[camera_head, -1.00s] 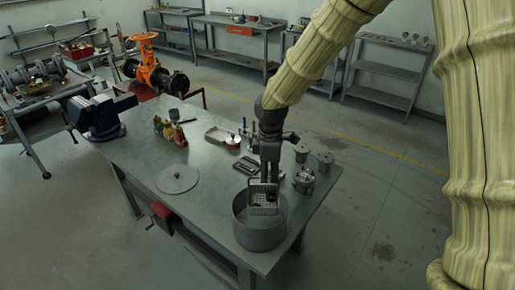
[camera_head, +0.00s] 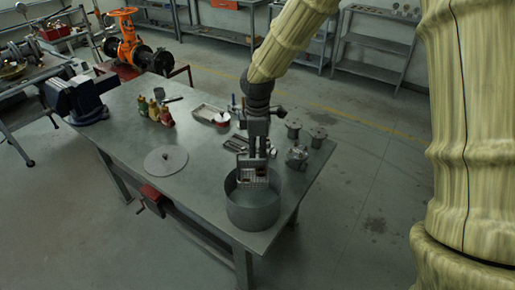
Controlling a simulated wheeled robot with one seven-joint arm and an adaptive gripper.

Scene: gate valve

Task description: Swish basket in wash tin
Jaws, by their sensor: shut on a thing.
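The wash tin (camera_head: 252,212) is a round grey open-topped tub near the table's front right corner. A small light-grey mesh basket (camera_head: 252,177) hangs upright at the tin's mouth, toward its back rim. Something small and dark or brownish shows in the basket, too small to make out. My gripper (camera_head: 259,155) points down and is shut on the basket's upper part. The fingertips and the exact grip are hard to see. I cannot tell whether the basket's bottom touches liquid. A flat round grey lid (camera_head: 166,159) with a knob lies on the table left of the tin.
The grey workbench (camera_head: 120,130) also holds a blue vise (camera_head: 80,98), several coloured bottles (camera_head: 160,112), a shallow tray (camera_head: 209,115), and metal parts (camera_head: 297,155) close right of the tin. An orange valve (camera_head: 125,45) stands behind. The table's front left is clear.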

